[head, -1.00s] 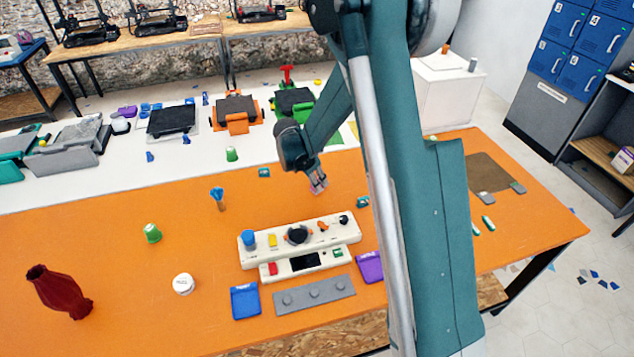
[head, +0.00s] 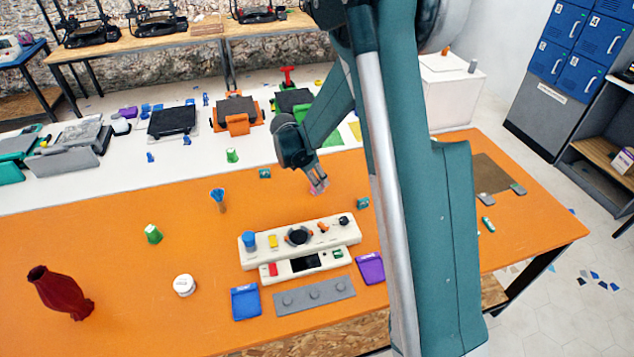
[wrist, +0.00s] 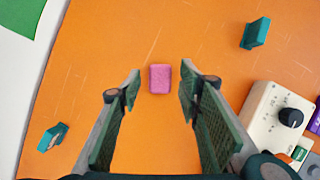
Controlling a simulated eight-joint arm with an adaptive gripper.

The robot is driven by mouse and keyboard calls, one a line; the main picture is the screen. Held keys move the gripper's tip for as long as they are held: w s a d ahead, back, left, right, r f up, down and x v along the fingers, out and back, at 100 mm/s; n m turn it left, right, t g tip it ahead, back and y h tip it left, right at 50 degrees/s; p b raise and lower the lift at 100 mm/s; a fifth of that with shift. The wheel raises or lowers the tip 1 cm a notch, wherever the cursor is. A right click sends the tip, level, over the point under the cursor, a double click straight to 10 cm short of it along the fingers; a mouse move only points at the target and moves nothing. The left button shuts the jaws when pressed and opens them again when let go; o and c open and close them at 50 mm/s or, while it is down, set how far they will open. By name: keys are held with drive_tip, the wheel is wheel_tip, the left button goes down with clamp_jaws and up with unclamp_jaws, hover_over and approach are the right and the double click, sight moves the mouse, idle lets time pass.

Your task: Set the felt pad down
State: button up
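The felt pad is a small pink block (wrist: 160,79). In the wrist view it lies on the orange table, between and just beyond the tips of my fingers, with a gap on both sides. My gripper (wrist: 160,88) is open, its green fingers spread apart and not touching the pad. In the head view my gripper (head: 318,184) is low over the table, behind the control panel, with a bit of pink at its tips. Its exact height above the table is hard to tell.
A cream control panel (head: 270,251) with knobs stands in front of my gripper. Teal blocks (head: 265,174) lie to either side. Orange tabletop around the pad is clear.

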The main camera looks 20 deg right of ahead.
drive_tip(key=p+v, duration=0.1)
drive_tip(key=v, duration=0.8)
drive_tip(key=shift+r, duration=0.3)
drive_tip(key=shift+a, duration=0.1)
drive_tip(key=s+d+r+m+t+y, duration=0.2)
drive_tip(key=s+r+m, duration=0.9)
drive_tip(key=s+r, duration=0.6)
drive_tip(key=s+m+t+y, duration=0.2)
drive_tip(key=s+m, duration=0.9)
drive_tip(key=s, duration=0.9)
drive_tip(key=shift+s+a+r+m+t, duration=0.3)
drive_tip(key=shift+a+r+t, duration=0.15)
drive_tip(key=shift+t, duration=0.25)
